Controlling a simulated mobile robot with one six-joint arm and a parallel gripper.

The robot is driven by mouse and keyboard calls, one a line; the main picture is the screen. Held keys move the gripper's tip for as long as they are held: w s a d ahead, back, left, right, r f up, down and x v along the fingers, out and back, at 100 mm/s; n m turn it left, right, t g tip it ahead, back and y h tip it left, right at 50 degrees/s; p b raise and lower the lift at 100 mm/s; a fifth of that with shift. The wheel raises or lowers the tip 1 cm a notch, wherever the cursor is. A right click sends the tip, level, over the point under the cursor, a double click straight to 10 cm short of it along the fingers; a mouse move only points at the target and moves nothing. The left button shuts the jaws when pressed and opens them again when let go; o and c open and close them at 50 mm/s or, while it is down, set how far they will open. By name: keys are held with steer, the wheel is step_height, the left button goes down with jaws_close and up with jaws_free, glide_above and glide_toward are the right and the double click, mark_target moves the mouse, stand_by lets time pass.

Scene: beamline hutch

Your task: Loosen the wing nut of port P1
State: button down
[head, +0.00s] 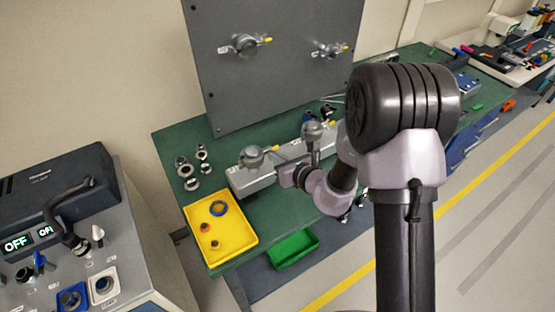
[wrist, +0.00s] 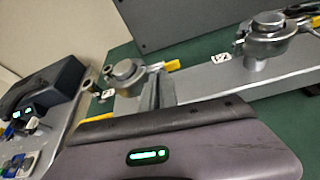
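A long grey block on the green bench (head: 262,183) carries two round clamped ports. The left port (head: 252,157) has a yellow-tipped wing nut (head: 274,149), and so has the right port (head: 312,130). The small labels beside them are too small to read, so I cannot tell which is P1. In the wrist view the left port (wrist: 128,72) and its yellow wing nut (wrist: 172,66) lie just beyond my gripper (wrist: 158,90). Its grey fingers stand close together near that wing nut. Contact and the gap between them are unclear.
A grey upright panel (head: 270,85) with two more clamped ports stands behind. A yellow tray (head: 232,245) with rings is at the front left, several metal fittings (head: 190,168) behind it. A green bin (head: 292,250) is below. A control console (head: 60,205) reads OFF.

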steer(key=shift+w+r, duration=0.1)
steer(key=shift+r, duration=0.1)
stand_by(0.4)
steer(key=c, duration=1.9)
jaws_free()
steer(key=shift+o, duration=1.3)
steer(key=shift+a, duration=0.1)
steer(key=shift+f, duration=0.1)
